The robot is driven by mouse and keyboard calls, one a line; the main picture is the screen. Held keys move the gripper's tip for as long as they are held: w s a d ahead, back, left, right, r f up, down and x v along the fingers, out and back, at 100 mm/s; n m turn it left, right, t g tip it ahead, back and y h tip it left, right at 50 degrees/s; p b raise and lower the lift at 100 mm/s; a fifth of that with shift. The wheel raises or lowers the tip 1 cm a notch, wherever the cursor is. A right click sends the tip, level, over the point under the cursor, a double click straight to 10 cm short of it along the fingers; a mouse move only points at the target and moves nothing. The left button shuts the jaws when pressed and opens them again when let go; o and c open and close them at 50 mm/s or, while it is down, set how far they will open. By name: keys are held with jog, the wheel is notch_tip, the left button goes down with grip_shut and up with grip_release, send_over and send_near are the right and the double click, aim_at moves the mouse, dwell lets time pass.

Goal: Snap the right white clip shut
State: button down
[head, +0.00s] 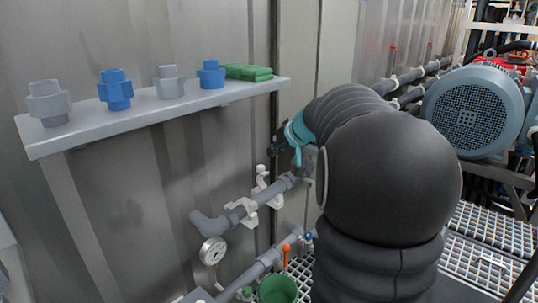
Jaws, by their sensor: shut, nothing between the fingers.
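The right white clip (263,183) sits on the grey pipe in the head view, with a part standing up above the pipe, so it looks open. A second white clip (243,208) sits on the same pipe to its left. The grey pipe (228,220) runs along the wall and ends in an elbow at the left. My gripper (274,149), dark with teal parts, is shut and empty. In the picture it is just above and right of the right clip, seemingly apart from it. My arm hides the pipe farther right.
A grey shelf (200,97) above left holds grey and blue fittings and a green block (248,72). A pressure gauge (212,251) hangs below the pipe. A lower pipe (255,271), an orange-handled valve (293,229) and a green bucket (277,290) are below.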

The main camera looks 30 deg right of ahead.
aim_at(256, 163)
jog(key=x, duration=0.8)
jog(key=shift+w+f, duration=0.3)
jog(key=shift+s, duration=0.15)
